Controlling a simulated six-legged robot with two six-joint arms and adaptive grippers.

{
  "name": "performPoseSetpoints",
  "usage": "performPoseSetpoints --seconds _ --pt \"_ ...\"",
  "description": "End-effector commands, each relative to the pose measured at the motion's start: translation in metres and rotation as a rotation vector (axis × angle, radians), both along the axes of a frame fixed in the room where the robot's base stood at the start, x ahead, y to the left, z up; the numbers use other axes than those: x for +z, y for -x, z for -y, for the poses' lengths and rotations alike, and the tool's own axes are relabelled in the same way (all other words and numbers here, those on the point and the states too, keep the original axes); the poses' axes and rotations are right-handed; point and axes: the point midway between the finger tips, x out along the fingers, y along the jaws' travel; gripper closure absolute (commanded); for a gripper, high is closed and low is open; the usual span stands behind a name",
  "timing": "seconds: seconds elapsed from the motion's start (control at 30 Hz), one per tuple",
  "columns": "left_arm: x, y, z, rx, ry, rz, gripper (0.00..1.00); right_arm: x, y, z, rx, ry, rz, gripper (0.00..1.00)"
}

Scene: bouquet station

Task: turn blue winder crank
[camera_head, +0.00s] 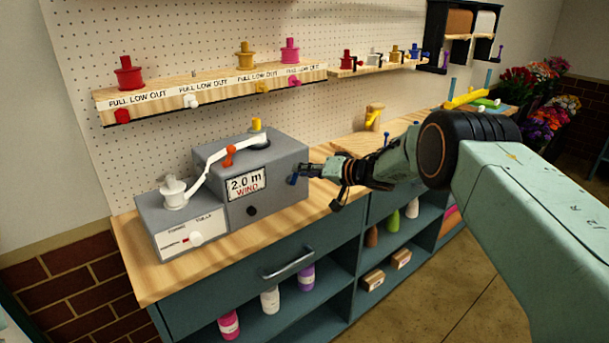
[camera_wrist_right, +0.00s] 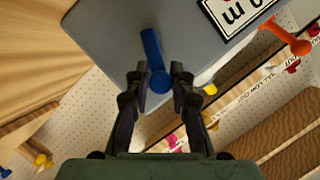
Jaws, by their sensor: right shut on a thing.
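The winder is a grey box (camera_head: 265,206) on the wooden counter, with a "2.0 m WIND" display (camera_head: 247,185) on its front. Its blue crank (camera_wrist_right: 151,48) shows in the right wrist view as a short blue arm ending in a round knob. In the head view a bit of the blue crank (camera_head: 293,179) shows at the box's right side. My right gripper (camera_wrist_right: 159,82) is shut on the crank's knob, one finger on each side. In the head view my right gripper (camera_head: 308,173) reaches the box from the right. My left gripper is not in view.
A shelf of coloured spools (camera_head: 215,92) is on the pegboard above. The counter (camera_head: 315,207) is bare in front of the gripper.

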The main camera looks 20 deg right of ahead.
Motion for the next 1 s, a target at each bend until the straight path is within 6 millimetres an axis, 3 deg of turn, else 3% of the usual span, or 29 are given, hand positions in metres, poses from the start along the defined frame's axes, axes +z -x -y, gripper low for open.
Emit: performPoseSetpoints --seconds 0.6,0.63,0.87,1.0 --pt "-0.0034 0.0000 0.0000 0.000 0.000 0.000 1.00 0.0012 -0.0009 -0.0028 0.008 -0.039 -0.011 1.00" --pt "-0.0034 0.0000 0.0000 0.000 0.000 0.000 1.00 0.0012 -0.0010 -0.0027 0.008 -0.038 -0.010 0.76" --pt "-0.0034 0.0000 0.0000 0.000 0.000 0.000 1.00 0.0013 -0.0011 -0.0016 0.005 -0.038 -0.010 0.57" --pt "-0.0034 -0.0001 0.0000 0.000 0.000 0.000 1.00 0.0009 -0.0010 -0.0004 0.003 -0.037 -0.010 0.56"
